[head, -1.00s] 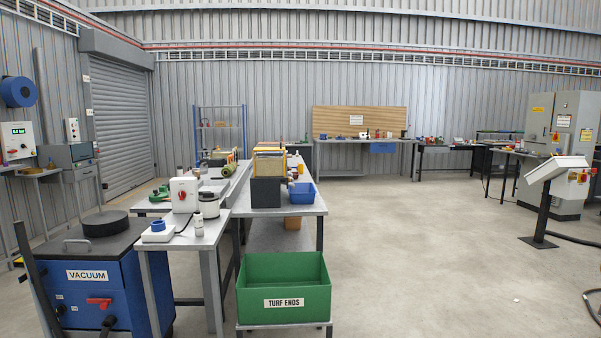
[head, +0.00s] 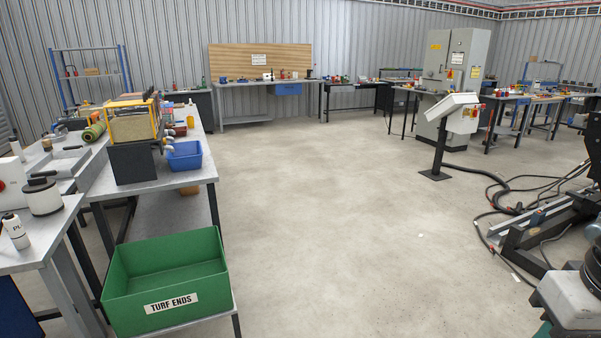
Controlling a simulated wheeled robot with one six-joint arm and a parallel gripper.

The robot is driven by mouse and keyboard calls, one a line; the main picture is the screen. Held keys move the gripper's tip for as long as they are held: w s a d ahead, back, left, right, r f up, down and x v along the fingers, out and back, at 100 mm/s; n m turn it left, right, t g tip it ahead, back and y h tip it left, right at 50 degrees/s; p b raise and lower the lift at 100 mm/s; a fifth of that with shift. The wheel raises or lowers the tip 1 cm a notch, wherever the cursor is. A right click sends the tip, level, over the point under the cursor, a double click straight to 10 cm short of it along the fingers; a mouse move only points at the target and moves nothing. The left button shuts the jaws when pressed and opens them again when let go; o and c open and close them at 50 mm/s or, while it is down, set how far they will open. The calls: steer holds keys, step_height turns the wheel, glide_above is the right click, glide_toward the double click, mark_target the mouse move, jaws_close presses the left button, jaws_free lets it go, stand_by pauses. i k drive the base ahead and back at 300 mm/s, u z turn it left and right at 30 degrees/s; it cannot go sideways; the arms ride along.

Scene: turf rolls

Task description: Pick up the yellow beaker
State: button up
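A small yellow cup-like thing (head: 190,121) stands on the grey workbench (head: 205,172) at the left, behind the blue bin. It may be the yellow beaker; it is too small to tell for sure. My gripper is not in view.
On the bench are a blue bin (head: 184,156), a black box (head: 131,163) with a yellow-framed unit and a green roll (head: 94,131). A green TURF ENDS crate (head: 165,260) stands at its near end. The middle floor (head: 330,210) is clear. Cables (head: 500,200) lie at right.

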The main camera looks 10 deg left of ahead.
mark_target(190, 119)
steer(key=z, duration=0.25)
steer(key=i, duration=2.4)
steer(key=u, duration=0.15)
steer(key=i, duration=2.2)
steer(key=u, duration=1.75)
steer(key=i, duration=1.45)
steer(key=u, duration=0.2)
steer(key=k, duration=1.3)
steer(key=z, duration=1.05)
steer(key=i, duration=1.55)
steer(key=z, duration=0.3)
